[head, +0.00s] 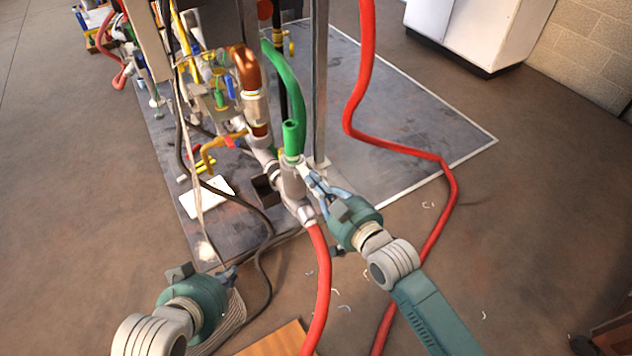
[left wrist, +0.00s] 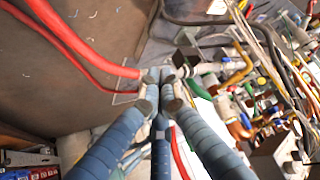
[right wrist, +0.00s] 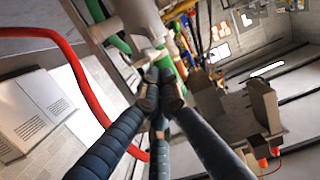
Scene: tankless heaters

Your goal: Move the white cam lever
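A small pale piece (right wrist: 150,57), which looks like the white cam lever, lies right at the tips of my right gripper (right wrist: 160,76) in the right wrist view. It sits on the grey pipe coupling (head: 292,184) below the green hose; in the head view the lever is too small to pick out. My right gripper (head: 314,184) reaches the coupling's right side, its fingers close together; whether they grip the lever is unclear. My left gripper (head: 230,274) is low at the left, apart from the coupling. Its fingertips (left wrist: 158,76) are together, with nothing visibly held.
A red hose (head: 320,270) hangs from the coupling; another red hose (head: 400,149) runs down at the right. A green hose (head: 288,90) and an orange-brown pipe (head: 247,68) stand above. A dark cable (head: 262,250) passes near my left gripper. Open floor (head: 530,220) lies right.

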